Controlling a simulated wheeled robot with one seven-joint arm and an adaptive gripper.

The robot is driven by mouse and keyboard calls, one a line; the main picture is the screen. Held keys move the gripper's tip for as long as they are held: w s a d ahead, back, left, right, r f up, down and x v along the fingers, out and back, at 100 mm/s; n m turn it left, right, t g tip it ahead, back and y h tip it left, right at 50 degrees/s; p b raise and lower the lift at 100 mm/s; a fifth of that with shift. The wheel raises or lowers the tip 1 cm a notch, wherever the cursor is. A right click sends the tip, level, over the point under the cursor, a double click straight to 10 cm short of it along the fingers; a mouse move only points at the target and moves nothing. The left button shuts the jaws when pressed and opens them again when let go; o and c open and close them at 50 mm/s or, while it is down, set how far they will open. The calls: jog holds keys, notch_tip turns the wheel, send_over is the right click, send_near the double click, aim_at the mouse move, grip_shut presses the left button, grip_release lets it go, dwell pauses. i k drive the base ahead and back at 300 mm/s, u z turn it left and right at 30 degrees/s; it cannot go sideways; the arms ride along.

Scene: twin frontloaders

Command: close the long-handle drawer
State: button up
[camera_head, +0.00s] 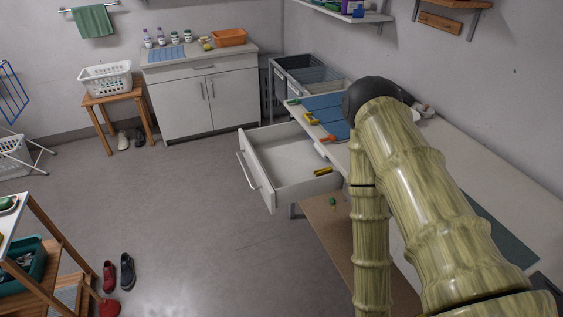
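The drawer (284,178) is pulled out from under the worktop on the right, in the middle of the head view. Its white front carries a long bar handle (246,170) that faces left. A yellow and dark item (322,171) lies at the drawer's right side. My arm rises from the lower right and bends at a dark joint above the worktop, then comes down to the right of the drawer. My gripper is not in view, so its state and distance to the handle do not show.
The worktop (442,143) holds a blue mat (327,112) and small tools. A lower wooden shelf (345,229) lies under it. A white cabinet (205,98) stands at the back. Shoes (127,272) and a wooden cart (48,237) are at lower left. The floor left of the drawer is clear.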

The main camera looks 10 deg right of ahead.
aim_at(282, 160)
jog(key=u, duration=0.6)
jog(key=i, duration=0.7)
jog(key=u, duration=0.35)
